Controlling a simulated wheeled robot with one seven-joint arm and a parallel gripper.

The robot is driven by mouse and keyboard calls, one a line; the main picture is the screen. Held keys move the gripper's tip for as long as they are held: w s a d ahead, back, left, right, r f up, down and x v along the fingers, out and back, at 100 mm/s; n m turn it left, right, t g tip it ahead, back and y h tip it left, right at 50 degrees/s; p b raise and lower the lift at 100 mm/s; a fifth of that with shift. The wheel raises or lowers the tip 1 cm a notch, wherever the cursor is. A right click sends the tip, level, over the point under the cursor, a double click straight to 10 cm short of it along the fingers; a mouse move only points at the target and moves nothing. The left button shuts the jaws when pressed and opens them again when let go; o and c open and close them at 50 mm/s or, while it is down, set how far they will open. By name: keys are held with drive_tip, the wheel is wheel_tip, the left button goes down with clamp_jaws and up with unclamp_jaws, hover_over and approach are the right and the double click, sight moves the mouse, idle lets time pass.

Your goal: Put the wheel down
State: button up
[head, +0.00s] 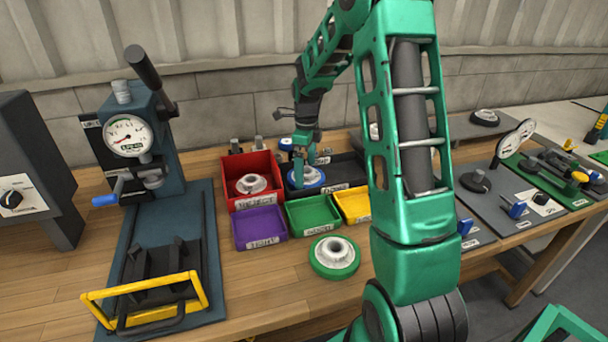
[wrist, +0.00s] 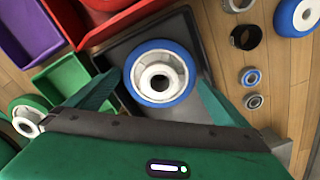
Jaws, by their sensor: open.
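A wheel with a blue tyre and pale hub (wrist: 160,72) lies flat, hub up, in a dark tray (wrist: 207,45) in the wrist view. In the head view the blue wheel (head: 312,183) sits behind the green bin, partly covered by my gripper (head: 303,172). My gripper (wrist: 160,85) is open, one finger on each side of the wheel in the wrist view. Narrow gaps seem to show between the fingers and the tyre. The wheel's underside is hidden.
A red bin (head: 231,170) holds another wheel (head: 251,184). Purple (head: 260,228), green (head: 314,213) and yellow (head: 352,205) bins stand in front. A green-tyred wheel (head: 335,257) lies on the bench. A gauge press (head: 135,140) stands left; bare bench lies front centre.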

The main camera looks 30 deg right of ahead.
wheel_tip(320, 180, up, 10)
drive_tip(key=s+a+r+n, duration=0.1)
drive_tip(key=s+r+n, duration=0.1)
drive_tip(key=s+n, duration=0.6)
drive_tip(key=s+r+n, duration=0.2)
drive_tip(key=s+n, duration=0.1)
drive_tip(key=s, duration=0.8)
drive_tip(key=s+a+f+n, duration=0.1)
drive_tip(key=s+a+n, duration=0.1)
drive_tip(key=s+n, duration=0.3)
drive_tip(key=s+a+f+n, duration=0.2)
drive_tip(key=s+n, duration=0.3)
drive_tip(key=s, duration=0.7)
drive_tip(key=shift+s+f+n, duration=0.15)
drive_tip(key=shift+n, duration=0.15)
